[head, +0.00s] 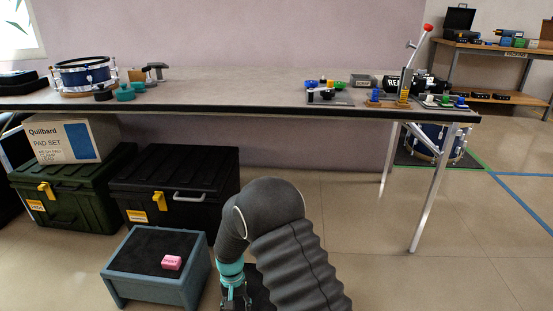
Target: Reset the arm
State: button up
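My gripper (235,297) hangs low at the bottom of the head view, below a teal band on my dark arm. It points down and its tips are cut off by the frame edge, so I cannot tell whether it is open or shut. My arm bends over in front of the workbench and stands to the right of a low grey-blue stool (152,291). A pink block with lettering (171,263) lies on the stool's dark top, apart from my gripper.
A long workbench (230,84) crosses the view, with a blue drum (84,77) at left and several coloured parts at right. Under it stand a dark green case (70,190), a black case (180,180) and a carton (48,143). The floor (470,240) at right is clear.

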jog(key=s+d+r+t+p, duration=0.2)
jog(key=s+d+r, duration=0.5)
jog(key=r, duration=0.8)
jog(key=s+d+r+t+p, duration=0.2)
jog(key=s+d+r, duration=0.5)
jog(key=d+r, duration=0.5)
jog(key=s+d+r+m+t+p, duration=0.1)
jog(key=s+d+r+t+p, duration=0.2)
jog(key=r, duration=1.5)
jog(key=s+d+t, duration=0.1)
jog(key=s+d, duration=0.3)
jog(key=d, duration=0.2)
jog(key=shift+d+r+y, duration=0.25)
jog(key=shift+d+y, duration=0.05)
jog(key=shift+d, duration=0.1)
jog(key=shift+d, duration=0.1)
